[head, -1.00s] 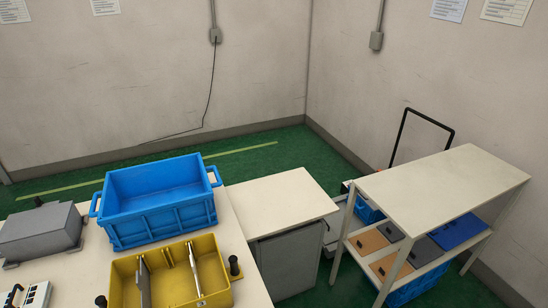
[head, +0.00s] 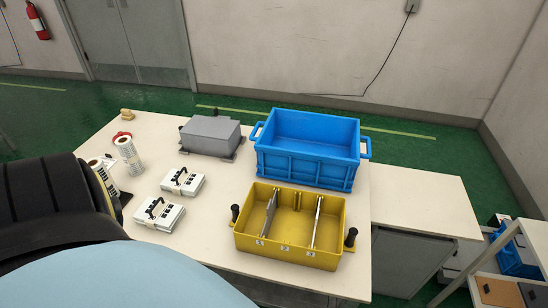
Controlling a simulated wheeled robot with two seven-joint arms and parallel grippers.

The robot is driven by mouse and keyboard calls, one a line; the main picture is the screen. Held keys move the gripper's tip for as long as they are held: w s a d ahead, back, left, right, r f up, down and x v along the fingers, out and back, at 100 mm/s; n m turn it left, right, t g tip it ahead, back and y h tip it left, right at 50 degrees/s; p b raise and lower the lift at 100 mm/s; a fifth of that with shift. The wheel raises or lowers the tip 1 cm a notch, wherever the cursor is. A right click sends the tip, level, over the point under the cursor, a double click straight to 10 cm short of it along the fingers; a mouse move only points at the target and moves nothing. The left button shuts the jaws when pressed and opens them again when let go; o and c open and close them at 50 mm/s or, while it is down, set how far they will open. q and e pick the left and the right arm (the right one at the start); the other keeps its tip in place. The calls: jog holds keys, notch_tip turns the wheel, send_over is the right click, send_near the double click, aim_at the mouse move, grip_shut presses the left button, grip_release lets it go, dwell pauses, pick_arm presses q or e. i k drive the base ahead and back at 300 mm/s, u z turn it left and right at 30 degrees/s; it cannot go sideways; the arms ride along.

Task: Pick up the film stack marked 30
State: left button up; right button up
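Two white film stacks with black clips lie on the cream table in the head view. One (head: 183,182) lies farther back and the other (head: 159,215) nearer and to its left. Dark marks show on both, but I cannot read which is marked 30. Neither of my grippers is in view. A black part at the left edge and a pale blue part at the bottom look like my own body and hide the near left of the table.
A yellow tray (head: 244,243) with dividers and compartments numbered 1, 2 and 3 stands right of the stacks. Behind are a blue crate (head: 300,170) and a grey box (head: 210,134). White label rolls (head: 128,157) stand at left. Bare table (head: 205,225) lies between stacks and tray.

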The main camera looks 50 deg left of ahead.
aim_at(184, 183)
jog(key=u, duration=4.1)
jog(key=i, duration=1.6)
jog(key=z, duration=3.05)
